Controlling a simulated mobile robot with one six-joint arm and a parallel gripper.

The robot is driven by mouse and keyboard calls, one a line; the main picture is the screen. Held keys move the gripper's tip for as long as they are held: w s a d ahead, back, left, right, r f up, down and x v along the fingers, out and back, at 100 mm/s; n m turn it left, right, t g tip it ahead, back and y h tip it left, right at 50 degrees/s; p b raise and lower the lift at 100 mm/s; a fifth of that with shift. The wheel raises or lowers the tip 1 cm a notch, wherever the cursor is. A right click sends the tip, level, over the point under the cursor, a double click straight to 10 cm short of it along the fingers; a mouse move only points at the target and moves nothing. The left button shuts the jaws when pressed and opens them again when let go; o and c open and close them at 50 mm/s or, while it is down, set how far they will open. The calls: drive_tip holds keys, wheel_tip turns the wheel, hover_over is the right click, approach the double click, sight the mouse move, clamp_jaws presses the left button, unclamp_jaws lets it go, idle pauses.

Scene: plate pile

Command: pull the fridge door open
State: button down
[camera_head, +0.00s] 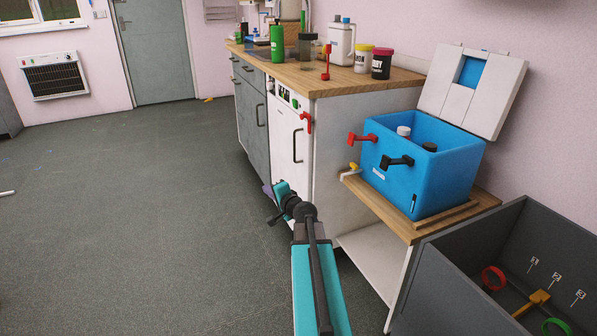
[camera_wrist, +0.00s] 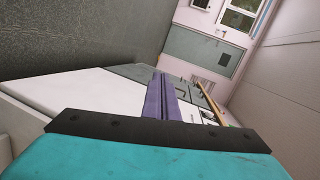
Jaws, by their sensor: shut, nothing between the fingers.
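The fridge is the white-fronted unit under the wooden worktop, with its door (camera_head: 283,130) flush in its frame and looking closed. A dark vertical handle (camera_head: 297,145) is on the door's right side, and a control strip (camera_head: 289,97) runs above it. My gripper (camera_head: 267,190) is low by the door front, below and left of the handle and apart from it. Its purple fingers (camera_wrist: 163,97) are together with nothing between them in the wrist view. The handle cannot be made out there. My arm hides the bottom of the fridge.
Grey cabinets (camera_head: 249,105) stand left of the fridge. A blue cooler (camera_head: 440,180) with its lid open sits on a low wooden stand (camera_head: 420,228) at right. A grey bin (camera_head: 440,290) is at front right. Floor (camera_head: 150,210) at left is largely clear.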

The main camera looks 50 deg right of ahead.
drive_tip(key=s+d+r+m+h+b, duration=0.2)
drive_tip(key=s+d+b, duration=0.1)
drive_tip(key=d, duration=0.3)
drive_tip(key=s+d+r+m+h+b, duration=0.3)
drive_tip(key=s+d, duration=0.1)
drive_tip(key=d, duration=0.3)
drive_tip(key=shift+d+r+t, duration=0.2)
drive_tip(key=shift+t, duration=0.1)
drive_tip(key=shift+w+d+b, duration=0.1)
drive_tip(key=shift+w+b, duration=0.1)
drive_tip(key=shift+b, duration=0.1)
drive_tip(key=b, duration=0.2)
approach(300, 158)
drive_tip(key=shift+w+d+r, duration=0.2)
drive_tip(key=shift+w+r, duration=0.25)
drive_tip(key=shift+w, duration=0.4)
drive_tip(key=shift+w+d+r, duration=0.2)
drive_tip(key=shift+w+r, duration=0.2)
drive_tip(key=shift+w, duration=0.4)
drive_tip(key=shift+w+d+r, duration=0.2)
drive_tip(key=shift+w+r, duration=0.25)
drive_tip(key=shift+w, duration=0.4)
drive_tip(key=shift+a, duration=0.1)
